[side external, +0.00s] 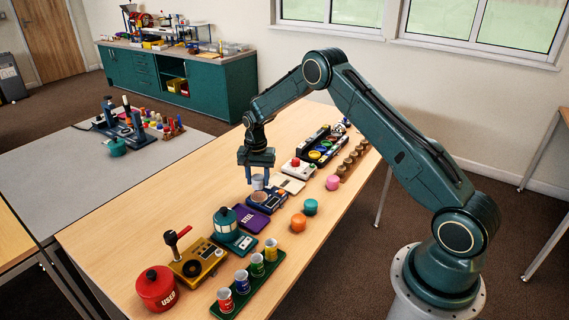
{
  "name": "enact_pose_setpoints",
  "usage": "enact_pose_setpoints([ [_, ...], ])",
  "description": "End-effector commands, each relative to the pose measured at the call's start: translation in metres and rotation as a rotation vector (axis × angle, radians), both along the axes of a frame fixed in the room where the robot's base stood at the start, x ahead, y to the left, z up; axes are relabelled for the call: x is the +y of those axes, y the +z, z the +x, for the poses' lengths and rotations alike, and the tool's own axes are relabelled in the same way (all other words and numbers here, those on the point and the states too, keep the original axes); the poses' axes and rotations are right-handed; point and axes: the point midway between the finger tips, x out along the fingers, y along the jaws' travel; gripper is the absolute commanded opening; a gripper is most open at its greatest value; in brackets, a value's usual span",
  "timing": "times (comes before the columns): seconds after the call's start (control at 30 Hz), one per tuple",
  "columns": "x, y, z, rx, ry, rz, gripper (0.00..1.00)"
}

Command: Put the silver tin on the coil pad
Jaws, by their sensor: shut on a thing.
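The silver tin (258,182) is a small grey cylinder between the fingers of my gripper (256,180), which points straight down. The gripper is shut on it. Just below is a blue device with a round brownish coil pad (262,197) on top. The tin is over the back left part of the pad. From this view I cannot tell whether the tin touches the pad or hangs slightly above it.
A purple pad marked STEEL (249,218) lies nearer the front, beside a teal lantern-like item (227,224). A cream plate (289,185) and a white box with a red knob (296,169) stand behind. Orange (298,222) and teal (311,207) pots sit right.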

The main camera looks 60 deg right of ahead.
Motion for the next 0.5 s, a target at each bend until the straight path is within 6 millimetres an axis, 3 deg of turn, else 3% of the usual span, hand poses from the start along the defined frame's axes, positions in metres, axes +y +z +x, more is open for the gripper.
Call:
enact_pose_setpoints([
  [0.3,0.0,-0.034,-0.001,0.002,0.0,0.0,0.17],
  [0.5,0.0,-0.039,0.0,0.0,0.0,0.0,0.17],
])
